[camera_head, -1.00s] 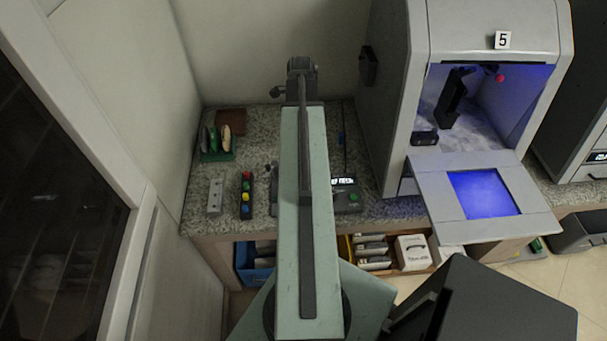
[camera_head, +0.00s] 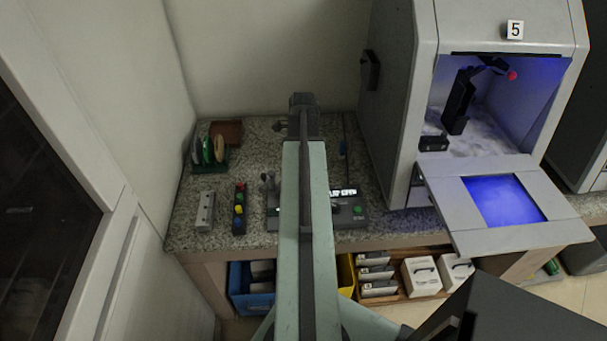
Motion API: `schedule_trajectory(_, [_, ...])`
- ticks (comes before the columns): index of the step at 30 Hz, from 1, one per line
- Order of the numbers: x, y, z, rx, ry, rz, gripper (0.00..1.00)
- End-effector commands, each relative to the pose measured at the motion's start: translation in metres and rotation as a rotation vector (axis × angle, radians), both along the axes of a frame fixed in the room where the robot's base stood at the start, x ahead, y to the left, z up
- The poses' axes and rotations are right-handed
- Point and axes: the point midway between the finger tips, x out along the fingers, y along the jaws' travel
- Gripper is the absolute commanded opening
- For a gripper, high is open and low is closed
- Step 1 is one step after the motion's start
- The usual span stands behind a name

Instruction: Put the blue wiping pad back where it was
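No blue wiping pad can be made out for sure. A green rack (camera_head: 212,168) with several upright discs stands at the counter's back left.
The granite counter (camera_head: 260,150) carries a grey block (camera_head: 205,210), a coloured button strip (camera_head: 239,208) and a control box (camera_head: 347,211). A machine (camera_head: 395,100) with an open, blue-lit chamber stands right. A blue bin (camera_head: 250,302) and white boxes (camera_head: 420,276) sit below.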

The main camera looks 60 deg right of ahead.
Motion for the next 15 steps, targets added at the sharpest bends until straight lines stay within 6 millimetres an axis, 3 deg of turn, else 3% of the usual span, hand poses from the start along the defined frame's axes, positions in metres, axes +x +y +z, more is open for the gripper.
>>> schedule_trajectory(1, [0.0001,0.0001,-0.011,0.0,0.0,0.0,0.0])
schedule_trajectory(11, [0.0004,0.0003,-0.0103,0.0,0.0,0.001,0.0])
schedule_trajectory(12, [0.0005,0.0003,-0.0095,0.0,0.0,0.001,0.41])
schedule_trajectory(14, [0.0005,0.0004,-0.0088,0.0,0.0,0.001,0.58])
schedule_trajectory(15, [0.0006,0.0004,-0.0088,0.0,0.0,0.001,0.58])
